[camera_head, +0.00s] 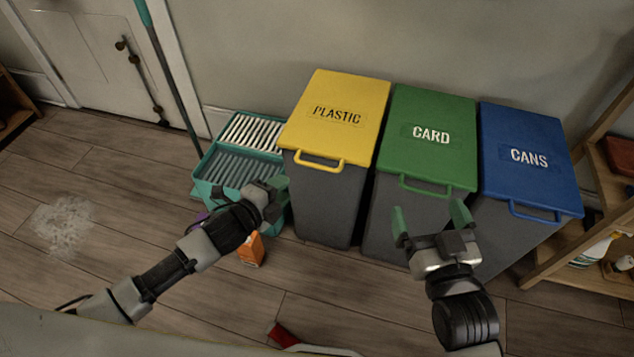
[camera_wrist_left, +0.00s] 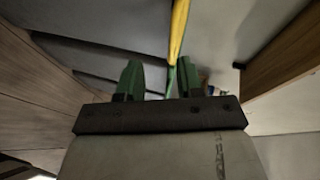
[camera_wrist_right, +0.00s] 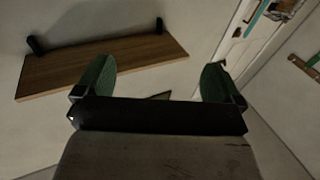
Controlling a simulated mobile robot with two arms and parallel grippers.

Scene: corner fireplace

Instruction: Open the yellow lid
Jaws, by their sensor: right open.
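The yellow lid (camera_head: 335,112), marked PLASTIC, lies closed on the left grey bin (camera_head: 325,197). Its yellow handle (camera_head: 320,164) sticks out at the front edge. My left gripper (camera_head: 278,186) is just left of that bin's front, lower than the handle and apart from it. In the left wrist view its green fingers (camera_wrist_left: 160,82) are partly spread with nothing between them, and a yellow lid edge (camera_wrist_left: 179,28) shows beyond. My right gripper (camera_head: 432,222) is open and empty in front of the green lid (camera_head: 428,138); its spread fingers also show in the right wrist view (camera_wrist_right: 158,84).
A blue lid (camera_head: 528,158), marked CANS, covers the right bin. A teal bucket (camera_head: 235,160) with a grille stands left of the bins, close to my left gripper. An orange box (camera_head: 251,250) stands on the floor. A wooden shelf (camera_head: 590,200) is at the right.

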